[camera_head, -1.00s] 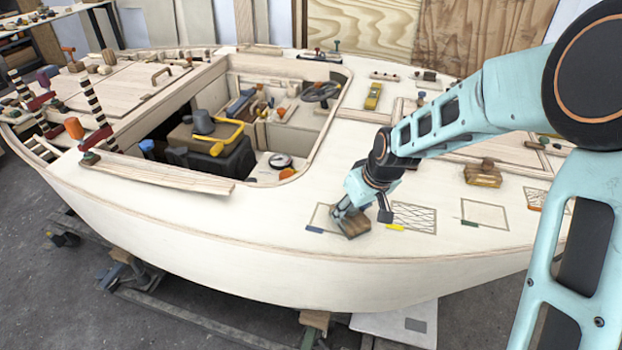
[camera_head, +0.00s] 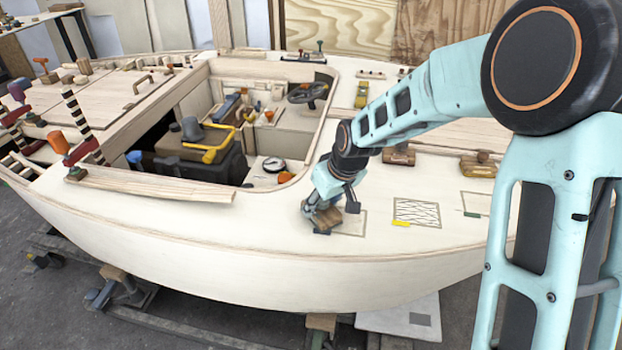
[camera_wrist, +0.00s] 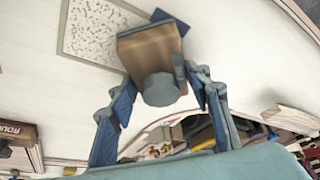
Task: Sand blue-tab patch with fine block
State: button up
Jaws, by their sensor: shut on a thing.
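My gripper (camera_head: 324,203) is shut on a wooden sanding block (camera_head: 322,220), low over the pale deck. In the wrist view, the gripper (camera_wrist: 160,88) holds this block (camera_wrist: 150,48) by its round grey knob; no label on it is readable. The speckled, outlined patch (camera_wrist: 92,32) lies just left of the block there, and part of the blue tab (camera_wrist: 172,18) shows beyond the block's edge. In the head view the patch (camera_head: 350,223) extends right of the block, and the tab is hidden. I cannot tell whether the block touches the deck.
A crosshatched patch (camera_head: 417,212) with a yellow tab (camera_head: 401,223) lies to the right, then a green-tab patch (camera_head: 477,204). Two other blocks (camera_head: 398,156) (camera_head: 478,166) stand behind. The open cockpit with a black toolbox (camera_head: 205,160) lies behind left.

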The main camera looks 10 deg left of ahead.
jog(key=r+p, duration=0.1)
jog(key=r, duration=0.2)
jog(key=shift+a+r+p, duration=0.15)
jog(key=shift+a+p, duration=0.05)
jog(key=shift+p, duration=0.2)
jog(key=shift+r+p, duration=1.6)
jog(key=shift+r, duration=0.85)
